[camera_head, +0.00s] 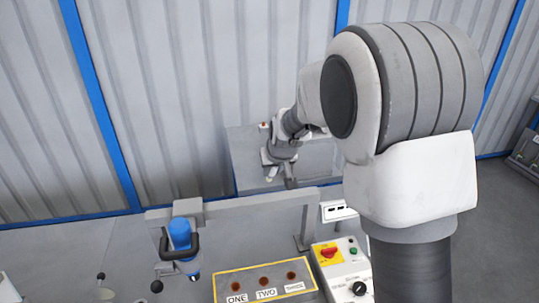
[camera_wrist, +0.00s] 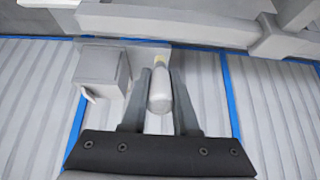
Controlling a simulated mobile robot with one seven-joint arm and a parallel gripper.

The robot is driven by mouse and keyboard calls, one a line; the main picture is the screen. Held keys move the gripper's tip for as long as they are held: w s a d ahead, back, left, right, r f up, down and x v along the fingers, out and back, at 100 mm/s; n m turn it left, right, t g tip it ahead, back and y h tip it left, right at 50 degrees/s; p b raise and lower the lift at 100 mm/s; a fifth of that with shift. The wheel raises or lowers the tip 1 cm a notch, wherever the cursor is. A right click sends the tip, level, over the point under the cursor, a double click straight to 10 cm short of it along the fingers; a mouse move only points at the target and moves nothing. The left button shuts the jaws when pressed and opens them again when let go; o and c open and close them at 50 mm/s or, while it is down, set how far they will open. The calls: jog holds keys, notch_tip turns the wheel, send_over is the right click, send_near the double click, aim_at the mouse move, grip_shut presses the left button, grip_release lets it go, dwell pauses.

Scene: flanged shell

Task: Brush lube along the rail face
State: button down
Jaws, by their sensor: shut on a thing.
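My gripper (camera_wrist: 163,92) is shut on a pale, rounded, handle-like thing (camera_wrist: 159,92) with a yellowish end, which I take for the brush. The handle lies lengthwise between the two grey fingers, and its yellowish end points away from my palm. In the head view my gripper (camera_head: 278,178) is small and partly hidden, over the grey block behind the upright panel. A long grey bar (camera_wrist: 170,25) crosses the top of the wrist view, beyond the fingertips. I cannot tell for sure whether it is the rail, or whether the yellowish end touches anything.
A grey box (camera_wrist: 98,66) stands left of my fingers in the wrist view. The upright grey panel (camera_head: 245,228) is in front of the grey block (camera_head: 243,155). A blue-topped device (camera_head: 180,235), a labelled button panel (camera_head: 262,284) and a switch box (camera_head: 342,270) are nearer.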

jog(key=shift+w+a+r, duration=0.1)
jog(key=shift+w+r, duration=0.1)
jog(key=shift+f, duration=0.1)
jog(key=shift+f+b, duration=2)
jog(key=shift+f, duration=0.85)
jog(key=shift+f+b, duration=0.8)
jog(key=shift+f, duration=0.1)
jog(key=shift+s, duration=0.1)
jog(key=w+d+b, duration=0.2)
jog(key=d+b, duration=0.6)
jog(key=d, duration=0.2)
dwell(2.3)
